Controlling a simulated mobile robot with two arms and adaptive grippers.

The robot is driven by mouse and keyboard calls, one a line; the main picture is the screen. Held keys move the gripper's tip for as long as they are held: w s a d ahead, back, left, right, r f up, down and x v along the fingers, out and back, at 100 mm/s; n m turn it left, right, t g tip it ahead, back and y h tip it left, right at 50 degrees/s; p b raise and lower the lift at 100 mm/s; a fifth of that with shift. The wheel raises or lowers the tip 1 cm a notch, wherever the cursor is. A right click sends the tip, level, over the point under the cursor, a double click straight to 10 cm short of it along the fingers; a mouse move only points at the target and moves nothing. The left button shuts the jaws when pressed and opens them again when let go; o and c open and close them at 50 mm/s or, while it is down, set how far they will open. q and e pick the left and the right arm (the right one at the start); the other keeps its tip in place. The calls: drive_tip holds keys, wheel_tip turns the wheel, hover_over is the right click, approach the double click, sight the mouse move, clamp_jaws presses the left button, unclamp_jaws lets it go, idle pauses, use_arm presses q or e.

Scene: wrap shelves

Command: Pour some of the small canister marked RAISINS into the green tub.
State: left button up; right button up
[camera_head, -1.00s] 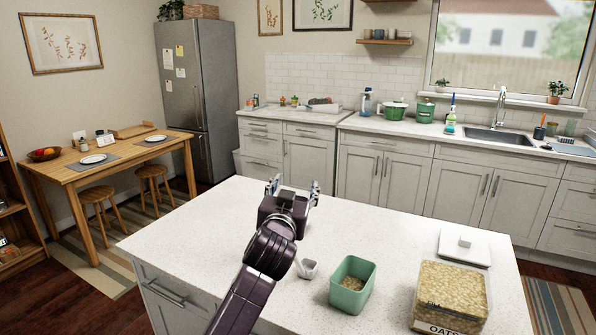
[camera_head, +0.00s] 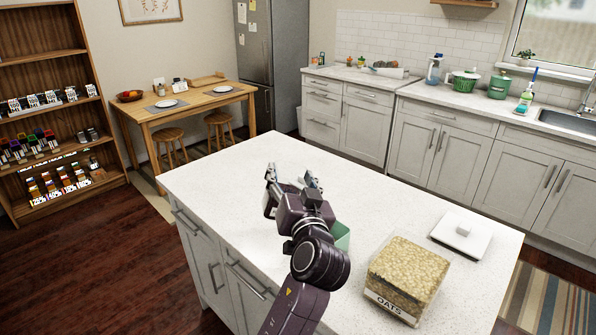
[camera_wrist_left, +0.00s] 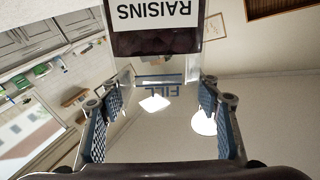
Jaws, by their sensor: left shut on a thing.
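My left gripper (camera_head: 291,181) is over the white island top, and its arm comes up from the bottom of the head view. In the left wrist view its fingers (camera_wrist_left: 160,92) are shut on a clear canister marked RAISINS (camera_wrist_left: 165,42). I cannot make the canister out clearly in the head view. The green tub (camera_head: 343,237) is mostly hidden behind my arm; only its right part shows. Its inside is hidden. My right gripper is not in view.
A clear OATS container (camera_head: 408,276) stands right of the tub, with a white lid (camera_head: 462,236) behind it. The island's left and back parts are clear. A dining table (camera_head: 180,106) and a stocked shelf (camera_head: 55,120) stand to the left.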

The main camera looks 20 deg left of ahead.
use_arm(q)
drive_tip(key=f, duration=0.1)
drive_tip(key=f+m, duration=0.1)
drive_tip(key=f+b, duration=0.1)
drive_tip(key=shift+w+d+f, duration=0.2)
drive_tip(key=shift+w+f, duration=0.15)
drive_tip(key=f, duration=0.1)
drive_tip(key=f+m, duration=0.1)
drive_tip(key=d+f+m+b, duration=0.1)
drive_tip(key=shift+w+d+f, duration=0.1)
drive_tip(key=shift+w, duration=0.2)
drive_tip(key=shift+w+d+f+m+p, duration=0.45)
drive_tip(key=shift+d+f+m+p, duration=0.25)
drive_tip(key=shift+m+p, duration=0.4)
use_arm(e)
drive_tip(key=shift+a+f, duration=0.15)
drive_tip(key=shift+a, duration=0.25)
use_arm(q)
drive_tip(key=shift+f+b, duration=0.2)
drive_tip(key=shift+b, duration=0.1)
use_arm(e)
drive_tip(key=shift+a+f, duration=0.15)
use_arm(q)
drive_tip(key=shift+w+d+f+m, duration=0.1)
drive_tip(key=shift+f+m, duration=0.05)
drive_tip(key=shift+m, duration=0.35)
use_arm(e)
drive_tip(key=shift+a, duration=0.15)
